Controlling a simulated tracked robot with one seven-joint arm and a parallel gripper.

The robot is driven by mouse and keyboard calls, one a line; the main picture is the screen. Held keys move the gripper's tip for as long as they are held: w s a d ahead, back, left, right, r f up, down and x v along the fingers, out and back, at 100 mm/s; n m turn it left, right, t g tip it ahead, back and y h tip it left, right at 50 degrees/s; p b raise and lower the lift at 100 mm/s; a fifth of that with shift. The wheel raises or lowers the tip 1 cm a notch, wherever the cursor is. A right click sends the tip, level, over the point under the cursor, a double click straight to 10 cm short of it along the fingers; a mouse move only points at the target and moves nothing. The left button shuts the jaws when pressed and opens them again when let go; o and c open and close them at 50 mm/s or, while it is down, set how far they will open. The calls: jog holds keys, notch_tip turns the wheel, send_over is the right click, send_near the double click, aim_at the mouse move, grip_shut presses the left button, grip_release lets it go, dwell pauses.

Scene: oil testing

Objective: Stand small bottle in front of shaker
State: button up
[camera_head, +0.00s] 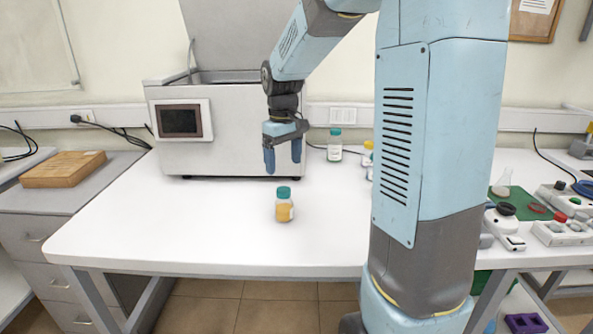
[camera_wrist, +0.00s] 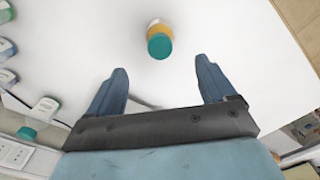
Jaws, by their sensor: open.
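The small bottle (camera_head: 284,206) has a teal cap and yellow-orange contents. It stands upright on the white table in front of the shaker (camera_head: 230,125), a large grey box with a small dark screen and a raised lid. My gripper (camera_head: 283,168) is open and empty, pointing down above and behind the bottle, close to the shaker's front. In the wrist view the bottle (camera_wrist: 159,43) shows from above, beyond and between the open fingertips (camera_wrist: 160,78), apart from both.
A clear bottle with a green cap (camera_head: 334,146) and a yellow-capped bottle (camera_head: 368,152) stand right of the shaker. A wooden box (camera_head: 63,169) lies on the left cabinet. Devices and a flask (camera_head: 502,183) are at the right. The table's front left is clear.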

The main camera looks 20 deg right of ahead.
jog(key=s+r+m+t, duration=0.2)
jog(key=s+r, duration=0.2)
jog(key=s, duration=0.8)
jog(key=s+r+m+t, duration=0.2)
jog(key=s+r+t, duration=0.1)
jog(key=s, duration=0.9)
jog(key=shift+s+r+t, duration=0.25)
jog(key=shift+r+t, duration=0.05)
jog(key=shift+r, duration=0.05)
jog(key=shift+c, duration=0.5)
